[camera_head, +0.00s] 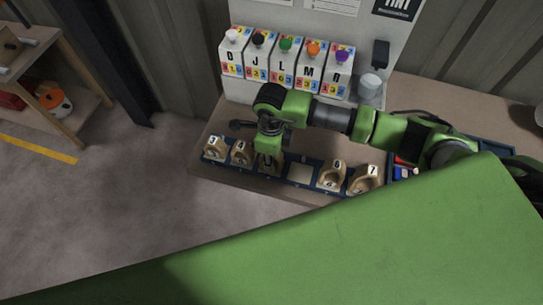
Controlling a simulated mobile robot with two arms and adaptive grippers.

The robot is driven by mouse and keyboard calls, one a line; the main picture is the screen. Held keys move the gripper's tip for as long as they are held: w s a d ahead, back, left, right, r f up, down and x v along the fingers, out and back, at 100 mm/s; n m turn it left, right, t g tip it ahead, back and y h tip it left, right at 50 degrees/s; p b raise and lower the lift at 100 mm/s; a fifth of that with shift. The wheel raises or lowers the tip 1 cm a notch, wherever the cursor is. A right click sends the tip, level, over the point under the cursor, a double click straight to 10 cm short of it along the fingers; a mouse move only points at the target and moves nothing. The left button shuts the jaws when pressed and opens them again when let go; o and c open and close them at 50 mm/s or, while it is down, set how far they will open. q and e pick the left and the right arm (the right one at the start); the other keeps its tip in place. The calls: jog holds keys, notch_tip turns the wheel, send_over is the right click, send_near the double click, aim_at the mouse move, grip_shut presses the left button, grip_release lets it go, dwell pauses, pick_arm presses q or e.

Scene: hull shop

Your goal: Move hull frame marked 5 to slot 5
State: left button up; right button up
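A dark blue rack (286,181) with a row of tan wooden hull frames stands on the bench. A frame marked 3 (214,148) is at its left end, and another (241,153), with its number hard to read, is beside it. Frames marked 6 (332,175) and 7 (365,180) are at the right. My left gripper is not in view.
Several white dispensers (285,68) with letters and coloured knobs stand behind the rack. A grey cup (370,84) is right of them. A blue tray (402,170) with coloured pieces lies right. A wooden side table (62,95) stands at left.

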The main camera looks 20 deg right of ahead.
jog(key=shift+f, duration=0.2)
jog(key=o, duration=1.2)
jog(key=shift+r, duration=0.1)
jog(key=shift+c, duration=0.2)
jog(key=shift+r, duration=0.25)
notch_tip(320, 180, up, 10)
jog(key=b, duration=0.4)
jog(key=shift+w+r, duration=0.1)
jog(key=shift+r, duration=0.8)
